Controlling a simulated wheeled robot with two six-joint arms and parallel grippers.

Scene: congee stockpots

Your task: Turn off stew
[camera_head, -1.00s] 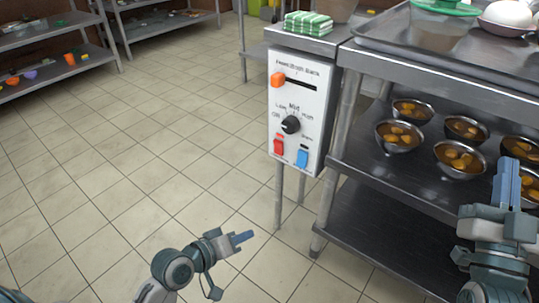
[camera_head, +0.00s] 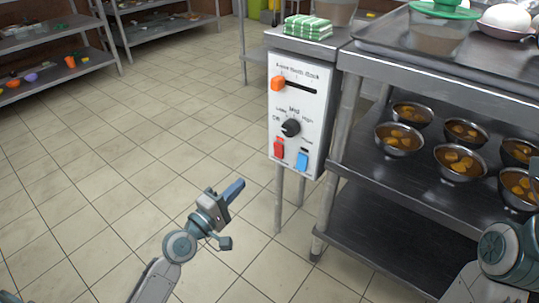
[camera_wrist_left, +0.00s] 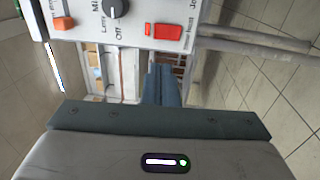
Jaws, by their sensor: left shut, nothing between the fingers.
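A white control box (camera_head: 300,115) hangs at the front of a metal stand. It has a black knob (camera_head: 291,127) among printed settings, an orange slider (camera_head: 278,84) at the left of its slot, a red switch (camera_head: 279,148) and a blue switch (camera_head: 302,160). My left gripper (camera_head: 235,190) is shut and empty, below and left of the box, not touching it. In the left wrist view the gripper's fingers (camera_wrist_left: 161,85) lie below the red switch (camera_wrist_left: 163,30), with the knob (camera_wrist_left: 115,8) at the top edge. My right arm is at the right edge; its jaws cannot be made out.
A metal rack (camera_head: 400,205) on the right holds several bowls of stew (camera_head: 399,139). A folded green-striped cloth (camera_head: 308,27) lies on the stand above the box. Shelves (camera_head: 60,50) stand at the back left. The tiled floor left of the box is clear.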

